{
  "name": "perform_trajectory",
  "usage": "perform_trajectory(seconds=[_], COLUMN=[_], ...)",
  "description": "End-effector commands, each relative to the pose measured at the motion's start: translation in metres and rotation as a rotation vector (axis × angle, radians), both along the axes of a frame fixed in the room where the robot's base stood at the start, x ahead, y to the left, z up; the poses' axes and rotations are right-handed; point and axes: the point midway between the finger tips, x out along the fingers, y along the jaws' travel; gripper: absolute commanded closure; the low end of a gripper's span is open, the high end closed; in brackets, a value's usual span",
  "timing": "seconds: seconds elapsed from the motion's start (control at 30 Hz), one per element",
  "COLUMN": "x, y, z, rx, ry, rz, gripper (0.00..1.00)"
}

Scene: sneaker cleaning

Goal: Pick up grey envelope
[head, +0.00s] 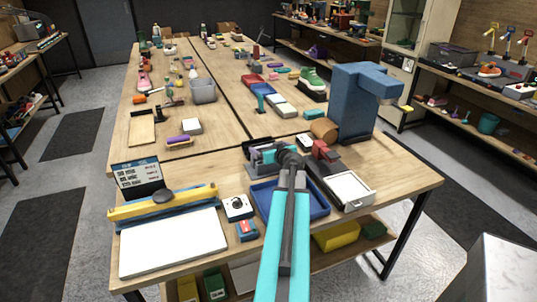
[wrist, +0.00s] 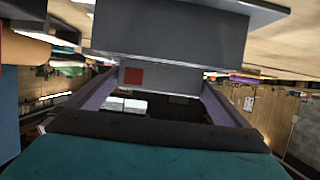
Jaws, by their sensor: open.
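No envelope can be made out for sure in either view. In the wrist view, a grey block-like thing (wrist: 170,35) fills the top middle. Below it is a lighter grey face with a red square (wrist: 146,76); I cannot tell whether this is the grey envelope. My gripper (wrist: 160,78) has its two purplish fingers spread, with that face showing between them; contact cannot be told. In the head view, my gripper (head: 264,157) is over the near table, behind the blue tray, and my arm partly hides it.
The blue tray (head: 318,211) lies under my arm. A tall blue machine (head: 356,100) stands to the right, near a white open box (head: 351,189). A white board (head: 172,243) with a yellow bar (head: 160,202) lies front left. Bare wood (head: 225,160) shows left of my gripper.

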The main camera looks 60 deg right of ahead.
Motion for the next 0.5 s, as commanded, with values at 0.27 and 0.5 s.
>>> perform_trajectory(seconds=[0.27,0.5], x=[0.02,0.031], y=[-0.015,-0.024], z=[-0.007,-0.013], rx=[0.0,0.0], ry=[0.0,0.0], rz=[0.001,-0.001], gripper=[0.0,0.0])
